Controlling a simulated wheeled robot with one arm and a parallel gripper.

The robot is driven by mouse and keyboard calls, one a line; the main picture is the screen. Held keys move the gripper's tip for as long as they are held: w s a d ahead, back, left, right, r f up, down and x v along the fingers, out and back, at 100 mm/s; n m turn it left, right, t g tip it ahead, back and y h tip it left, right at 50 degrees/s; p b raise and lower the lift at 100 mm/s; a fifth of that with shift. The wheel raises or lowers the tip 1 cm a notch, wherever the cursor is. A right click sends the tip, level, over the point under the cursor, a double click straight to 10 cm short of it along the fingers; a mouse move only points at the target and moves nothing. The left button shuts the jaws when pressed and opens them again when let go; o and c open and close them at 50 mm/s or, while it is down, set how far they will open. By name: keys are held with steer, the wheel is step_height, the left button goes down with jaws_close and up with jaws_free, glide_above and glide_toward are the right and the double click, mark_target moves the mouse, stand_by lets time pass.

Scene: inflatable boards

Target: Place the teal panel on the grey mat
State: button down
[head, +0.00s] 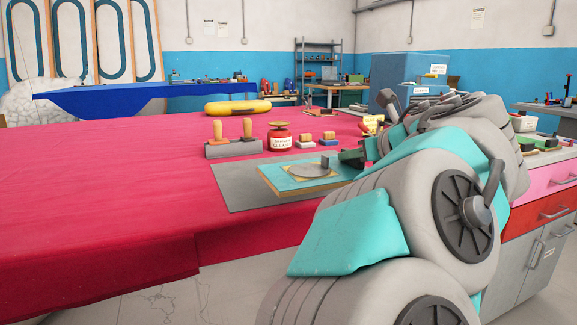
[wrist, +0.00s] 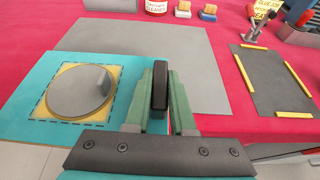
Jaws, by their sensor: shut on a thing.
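The teal panel (head: 272,178) has a wood-coloured edge, and a grey disc with a small upright tab sits on a yellow square on it. It also fills the lower left of the wrist view (wrist: 40,85). The panel overlaps part of the grey mat (head: 230,180), whose far part shows bare in the wrist view (wrist: 205,50). I cannot tell whether the panel touches the mat. My gripper (wrist: 160,95) has green fingers shut on a black upright handle (wrist: 160,82) that appears to belong to the panel. The handle's base is hidden.
Behind the mat stand a grey block with wooden-handled tools (head: 232,147), a red cleaner tin (head: 279,139) and two small brushes (head: 305,139). A dark board with yellow strips (wrist: 272,85) lies at right. The red table (head: 100,185) is clear at left.

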steer(key=w, duration=0.5)
steer(key=w+a+f+p, duration=0.1)
steer(key=w, duration=0.4)
steer(key=w+a+p, duration=0.1)
steer(key=w, duration=0.5)
steer(key=shift+a+f, duration=0.1)
steer(key=shift+f, duration=0.1)
steer(key=shift+w+a+f, duration=0.1)
steer(key=shift+f, duration=0.2)
steer(key=shift+f+b, duration=0.3)
steer(key=shift+f, duration=1.15)
steer(key=shift+f, duration=0.1)
steer(key=c, duration=0.8)
jaws_free()
steer(key=shift+f, duration=0.1)
steer(key=shift+o, duration=0.2)
steer(key=shift+r, duration=0.25)
steer(key=v, duration=1.2)
steer(key=shift+f+b, duration=0.1)
steer(key=shift+b, duration=0.3)
